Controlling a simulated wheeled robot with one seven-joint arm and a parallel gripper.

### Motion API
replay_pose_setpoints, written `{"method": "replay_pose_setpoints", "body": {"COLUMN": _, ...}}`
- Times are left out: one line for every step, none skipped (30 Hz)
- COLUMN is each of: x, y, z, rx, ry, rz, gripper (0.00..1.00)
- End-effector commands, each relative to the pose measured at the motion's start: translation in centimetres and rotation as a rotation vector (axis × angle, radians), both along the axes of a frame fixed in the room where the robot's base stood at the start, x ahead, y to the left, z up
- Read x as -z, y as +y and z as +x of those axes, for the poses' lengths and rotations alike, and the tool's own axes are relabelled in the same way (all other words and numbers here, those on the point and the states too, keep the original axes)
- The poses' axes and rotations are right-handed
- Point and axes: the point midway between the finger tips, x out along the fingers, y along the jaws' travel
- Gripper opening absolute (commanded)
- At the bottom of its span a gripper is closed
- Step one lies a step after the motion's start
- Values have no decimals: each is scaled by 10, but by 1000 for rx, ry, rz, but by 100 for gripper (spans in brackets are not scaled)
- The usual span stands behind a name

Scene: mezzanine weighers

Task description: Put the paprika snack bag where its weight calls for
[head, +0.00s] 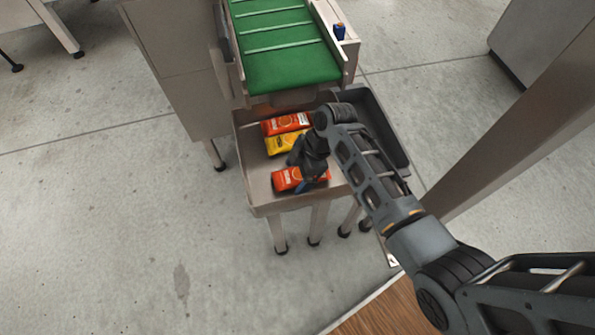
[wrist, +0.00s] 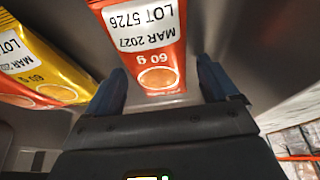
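Two orange-red snack bags lie in a shallow metal tray (head: 262,196), one at the back (head: 286,123) and one at the front (head: 286,179). A yellow bag (head: 279,144) lies between them. I cannot read a flavour name on any bag. My gripper (head: 309,181) is down over the front orange-red bag and hides part of it. In the wrist view that bag (wrist: 158,52) lies between the open fingers of my gripper (wrist: 162,75), with small gaps at both sides. Its label reads LOT 5726, MAR 2027, 60 g.
A green conveyor belt (head: 290,66) ends above the tray's back edge. A dark grey bin (head: 387,125) adjoins the tray on the right. A small blue object (head: 339,31) stands on the conveyor's side. In the wrist view the yellow bag (wrist: 45,62) lies at left.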

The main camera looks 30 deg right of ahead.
Motion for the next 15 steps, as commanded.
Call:
{"method": "replay_pose_setpoints", "body": {"x": 0, "y": 0, "z": 0, "rx": 0, "ry": 0, "rz": 0, "gripper": 88}}
{"method": "replay_pose_setpoints", "body": {"x": 0, "y": 0, "z": 0, "rx": 0, "ry": 0, "rz": 0, "gripper": 88}}
{"method": "replay_pose_setpoints", "body": {"x": 0, "y": 0, "z": 0, "rx": 0, "ry": 0, "rz": 0, "gripper": 88}}
{"method": "replay_pose_setpoints", "body": {"x": 0, "y": 0, "z": 0, "rx": 0, "ry": 0, "rz": 0, "gripper": 88}}
{"method": "replay_pose_setpoints", "body": {"x": 0, "y": 0, "z": 0, "rx": 0, "ry": 0, "rz": 0, "gripper": 88}}
{"method": "replay_pose_setpoints", "body": {"x": 0, "y": 0, "z": 0, "rx": 0, "ry": 0, "rz": 0, "gripper": 88}}
{"method": "replay_pose_setpoints", "body": {"x": -1, "y": 0, "z": 0, "rx": 0, "ry": 0, "rz": 0, "gripper": 88}}
{"method": "replay_pose_setpoints", "body": {"x": -2, "y": 0, "z": 0, "rx": 0, "ry": 0, "rz": 0, "gripper": 88}}
{"method": "replay_pose_setpoints", "body": {"x": -5, "y": 0, "z": 0, "rx": 0, "ry": -1, "rz": 0, "gripper": 88}}
{"method": "replay_pose_setpoints", "body": {"x": -6, "y": -1, "z": 0, "rx": 1, "ry": -2, "rz": -1, "gripper": 88}}
{"method": "replay_pose_setpoints", "body": {"x": -9, "y": -2, "z": 0, "rx": 1, "ry": -3, "rz": 0, "gripper": 88}}
{"method": "replay_pose_setpoints", "body": {"x": -14, "y": -4, "z": -1, "rx": 1, "ry": -3, "rz": 0, "gripper": 88}}
{"method": "replay_pose_setpoints", "body": {"x": -18, "y": -6, "z": -1, "rx": 1, "ry": -3, "rz": 0, "gripper": 88}}
{"method": "replay_pose_setpoints", "body": {"x": -23, "y": -8, "z": -2, "rx": 1, "ry": -4, "rz": 0, "gripper": 88}}
{"method": "replay_pose_setpoints", "body": {"x": -31, "y": -10, "z": -3, "rx": 1, "ry": -4, "rz": 0, "gripper": 88}}
